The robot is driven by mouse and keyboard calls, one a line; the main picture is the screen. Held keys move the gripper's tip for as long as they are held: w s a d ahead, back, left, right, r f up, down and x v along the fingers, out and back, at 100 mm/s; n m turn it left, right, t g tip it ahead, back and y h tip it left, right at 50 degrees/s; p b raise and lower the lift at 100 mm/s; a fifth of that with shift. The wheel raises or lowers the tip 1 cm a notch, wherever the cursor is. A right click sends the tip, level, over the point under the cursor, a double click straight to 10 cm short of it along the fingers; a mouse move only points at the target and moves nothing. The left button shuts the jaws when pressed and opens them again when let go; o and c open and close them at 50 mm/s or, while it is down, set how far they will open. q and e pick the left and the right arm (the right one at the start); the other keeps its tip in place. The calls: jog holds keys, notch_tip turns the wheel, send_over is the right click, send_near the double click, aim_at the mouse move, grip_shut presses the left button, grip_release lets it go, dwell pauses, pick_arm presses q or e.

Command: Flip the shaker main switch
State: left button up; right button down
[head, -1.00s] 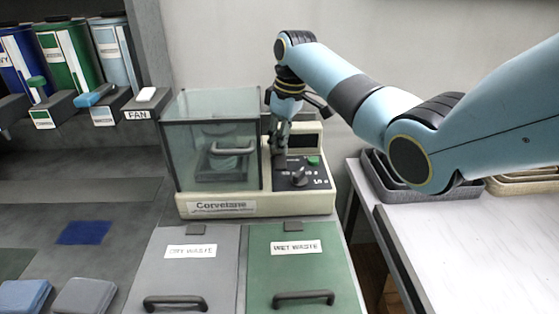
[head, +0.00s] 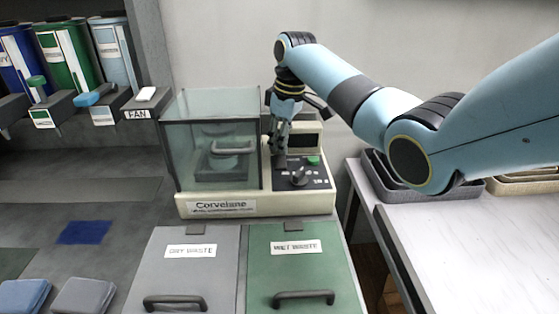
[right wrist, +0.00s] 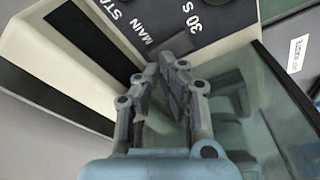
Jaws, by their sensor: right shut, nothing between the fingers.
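The shaker (head: 255,204), a cream machine with a "Corvetane" label, stands against the wall. Its dark control panel (head: 315,181) is right of the glass box and carries a black knob and a green button. In the right wrist view the panel (right wrist: 170,20) shows the words "MAIN", "STA" and "30 S", partly cut off. My right gripper (head: 278,152) is shut and empty, pointing down at the panel's left rear, beside the glass box. In the right wrist view its fingertips (right wrist: 167,58) are close to the "MAIN" label. The main switch itself is not clearly visible; the fingers may hide it.
The glass box (head: 212,140) stands close left of my gripper. A display housing (head: 306,140) rises behind the panel. Dry and wet waste lids (head: 335,260) lie in front. A white table (head: 480,250) with grey trays (head: 375,178) is on the right.

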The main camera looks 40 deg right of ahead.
aim_at(280, 157)
jog(key=shift+s+f+b, duration=0.1)
jog(key=shift+f+b, duration=0.3)
jog(key=shift+f, duration=0.65)
dwell(0.4)
jog(key=shift+a, duration=0.1)
jog(key=shift+r+p, duration=0.8)
jog(key=shift+p, duration=0.2)
notch_tip(280, 157, up, 6)
jog(key=p, duration=0.6)
jog(key=shift+f, duration=0.3)
